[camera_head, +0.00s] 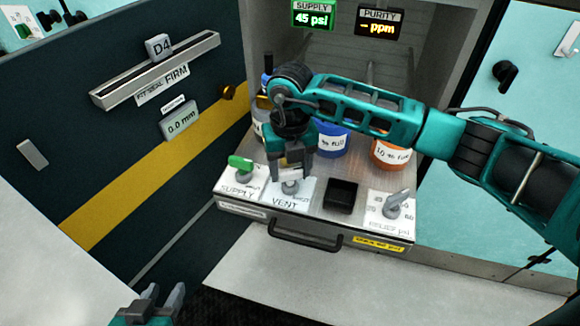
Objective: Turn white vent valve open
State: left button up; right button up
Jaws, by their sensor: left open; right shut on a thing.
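The white vent valve (290,187) stands on the white VENT plate (285,203) at the front of the metal shelf. My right gripper (290,178) points down over it from above and is shut on its handle; the fingers hide most of the handle, so its angle is hard to tell. My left gripper (160,302) is open and empty at the bottom left, well away from the valve.
The green supply valve (240,163) is just left of the vent valve. A black square cup (340,195) and a grey relief knob (397,204) are to the right. Blue (332,141) and orange (390,153) containers stand behind. The supply display (313,15) reads 45 psi.

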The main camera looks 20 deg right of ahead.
aim_at(290, 170)
jog(key=n+b, duration=0.1)
jog(key=n, duration=0.4)
jog(key=shift+n+b, duration=0.3)
jog(key=shift+b, duration=0.05)
jog(key=n+b, duration=0.1)
jog(key=n, duration=0.3)
jog(key=shift+n+b, duration=0.6)
jog(key=shift+n, duration=0.7)
jog(key=o, duration=1.1)
jog(key=shift+c, duration=0.2)
notch_tip(290, 170, up, 13)
jog(key=p, duration=0.2)
